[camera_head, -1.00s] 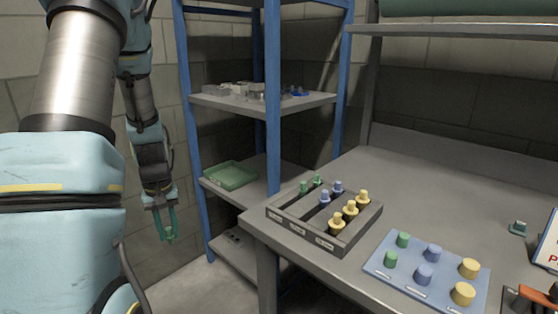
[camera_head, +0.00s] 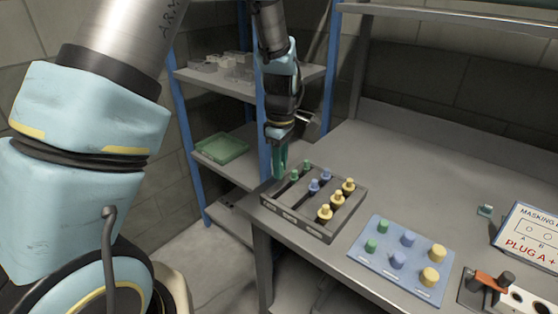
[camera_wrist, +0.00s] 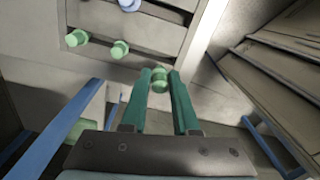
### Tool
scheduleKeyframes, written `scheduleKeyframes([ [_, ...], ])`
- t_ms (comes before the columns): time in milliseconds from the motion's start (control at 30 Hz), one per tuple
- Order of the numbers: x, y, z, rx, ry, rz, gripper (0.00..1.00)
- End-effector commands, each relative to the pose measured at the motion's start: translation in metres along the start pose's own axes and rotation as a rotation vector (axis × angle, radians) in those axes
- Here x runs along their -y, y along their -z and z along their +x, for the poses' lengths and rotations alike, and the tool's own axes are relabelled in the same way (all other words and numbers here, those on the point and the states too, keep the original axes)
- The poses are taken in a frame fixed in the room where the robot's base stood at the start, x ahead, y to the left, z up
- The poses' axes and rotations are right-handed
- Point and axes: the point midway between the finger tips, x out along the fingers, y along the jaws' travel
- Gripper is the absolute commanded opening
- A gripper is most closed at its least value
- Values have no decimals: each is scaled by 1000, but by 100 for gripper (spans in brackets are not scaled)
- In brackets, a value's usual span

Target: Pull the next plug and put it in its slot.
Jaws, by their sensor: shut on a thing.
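My gripper (camera_head: 280,172) points down at the left end of a grey slotted tray (camera_head: 350,212) in the head view. In the wrist view its two green fingers (camera_wrist: 159,88) are shut on a green plug (camera_wrist: 159,76) at their tips. The tray holds two green plugs (camera_head: 294,175), two blue plugs (camera_head: 314,187) and several yellow plugs (camera_head: 337,198), in rows. The two green ones also show in the wrist view (camera_wrist: 120,49), ahead and left of the held plug. The held plug cannot be made out in the head view.
A blue board (camera_head: 372,270) with green, blue and yellow plugs lies right of the tray. A masking sign (camera_head: 530,238) and a fixture with an orange clamp (camera_head: 490,282) are further right. A blue-post shelf (camera_head: 250,192) with a green bin (camera_head: 221,149) stands behind left.

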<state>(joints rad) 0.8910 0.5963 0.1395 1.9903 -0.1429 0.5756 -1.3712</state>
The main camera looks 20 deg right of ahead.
Motion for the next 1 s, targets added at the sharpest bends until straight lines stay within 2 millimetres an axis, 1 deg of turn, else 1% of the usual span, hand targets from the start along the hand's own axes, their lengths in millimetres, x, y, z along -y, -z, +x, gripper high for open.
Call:
scheduleKeyframes([
  [400,0,1,34,0,-1,0,0],
  [533,0,1,42,0,-1,0,0],
  [667,0,1,46,0,-1,0,0],
  [1000,0,1,45,0,-1,0,0],
])
